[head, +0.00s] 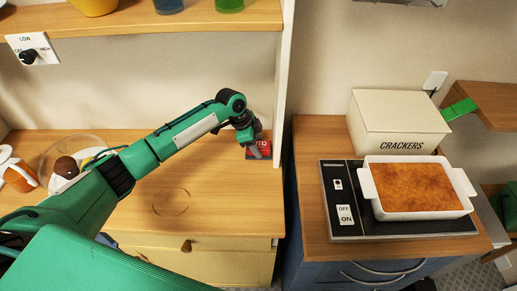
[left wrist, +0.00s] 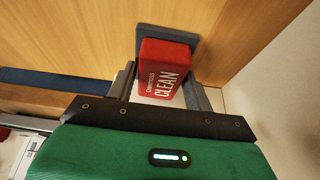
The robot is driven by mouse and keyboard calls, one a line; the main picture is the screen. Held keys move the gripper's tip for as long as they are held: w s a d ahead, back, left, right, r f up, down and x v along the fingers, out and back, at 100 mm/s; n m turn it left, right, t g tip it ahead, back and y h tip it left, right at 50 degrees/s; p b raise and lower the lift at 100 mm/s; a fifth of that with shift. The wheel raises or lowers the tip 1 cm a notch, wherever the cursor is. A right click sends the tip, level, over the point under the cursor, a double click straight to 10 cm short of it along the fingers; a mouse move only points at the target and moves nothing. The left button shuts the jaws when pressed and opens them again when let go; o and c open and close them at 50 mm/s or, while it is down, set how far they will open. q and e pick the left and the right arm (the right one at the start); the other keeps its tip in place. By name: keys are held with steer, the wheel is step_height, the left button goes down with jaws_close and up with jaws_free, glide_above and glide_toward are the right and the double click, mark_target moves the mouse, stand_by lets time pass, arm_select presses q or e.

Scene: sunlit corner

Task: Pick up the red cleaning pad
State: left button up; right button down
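The red cleaning pad (head: 263,143) is on the wooden counter at the foot of the white upright panel. It is a small red block with white lettering, and in the left wrist view the word CLEAN shows on the pad (left wrist: 168,62). My left gripper (head: 254,146) reaches down to it and partly covers it. In the left wrist view its grey fingers lie on either side of the pad, very close to it. I cannot tell whether they press on it. My right gripper is not in view.
The white upright panel (head: 285,85) stands close to the right of my left gripper. A glass bowl with items (head: 75,150) sits at the counter's left. Further right are a crackers box (head: 395,115) and a white baking dish (head: 415,188) on a hot plate. The counter's front middle is clear.

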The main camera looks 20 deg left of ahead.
arm_select(q)
steer(key=c, duration=0.6)
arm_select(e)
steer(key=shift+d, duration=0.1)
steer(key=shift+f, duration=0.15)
